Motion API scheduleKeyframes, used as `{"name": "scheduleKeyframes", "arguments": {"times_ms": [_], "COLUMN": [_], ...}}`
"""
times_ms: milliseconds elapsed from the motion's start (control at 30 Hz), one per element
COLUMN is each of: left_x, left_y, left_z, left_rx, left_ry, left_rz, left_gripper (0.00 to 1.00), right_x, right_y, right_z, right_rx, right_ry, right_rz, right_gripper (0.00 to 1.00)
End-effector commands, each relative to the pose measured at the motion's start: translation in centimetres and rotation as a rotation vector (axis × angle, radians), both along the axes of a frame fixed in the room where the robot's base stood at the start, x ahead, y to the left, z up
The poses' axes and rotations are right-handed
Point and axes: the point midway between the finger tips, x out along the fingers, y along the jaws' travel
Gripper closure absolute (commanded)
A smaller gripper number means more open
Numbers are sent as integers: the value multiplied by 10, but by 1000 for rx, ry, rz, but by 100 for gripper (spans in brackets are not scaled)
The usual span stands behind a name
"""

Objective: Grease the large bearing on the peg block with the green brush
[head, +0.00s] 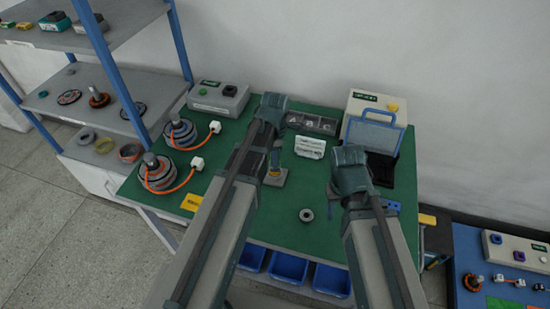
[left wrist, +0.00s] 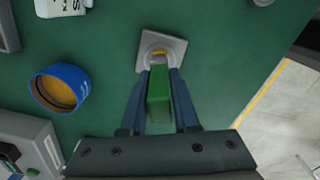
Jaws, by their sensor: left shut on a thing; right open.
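The peg block (head: 275,179) is a grey square plate on the green table, and it also shows ahead of the fingers in the left wrist view (left wrist: 177,45). A yellow-orange part shows at its middle; I cannot make out the bearing there clearly. My left gripper (left wrist: 158,75) is shut on the green brush (left wrist: 159,98), with the brush's far end close over the block. Whether it touches is unclear. A blue round tub with amber contents (left wrist: 60,88) stands beside the block. My right gripper (head: 352,182) is open, right of the block, its fingertips mostly hidden.
A loose grey ring (head: 306,215) lies on the table. Two motor hubs (head: 160,175) with orange cables stand at the left. A grey box (head: 219,98), a dark parts tray (head: 311,122), a white label block (head: 310,147) and a blue-framed case (head: 374,133) stand toward the back.

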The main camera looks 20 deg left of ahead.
Motion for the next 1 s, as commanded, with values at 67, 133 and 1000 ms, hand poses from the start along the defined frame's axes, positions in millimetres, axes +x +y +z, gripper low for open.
{"name": "scheduleKeyframes", "arguments": {"times_ms": [67,133,1000], "left_x": [0,0,0], "left_y": [0,0,0], "left_z": [0,0,0], "left_rx": [0,0,0], "left_ry": [0,0,0], "left_rz": [-3,-30,-702], "left_gripper": [100,100,100], "right_x": [0,0,0], "right_y": [0,0,0], "right_z": [0,0,0], "right_rx": [0,0,0], "right_ry": [0,0,0], "right_rz": [0,0,0], "right_gripper": [50,50,50]}}
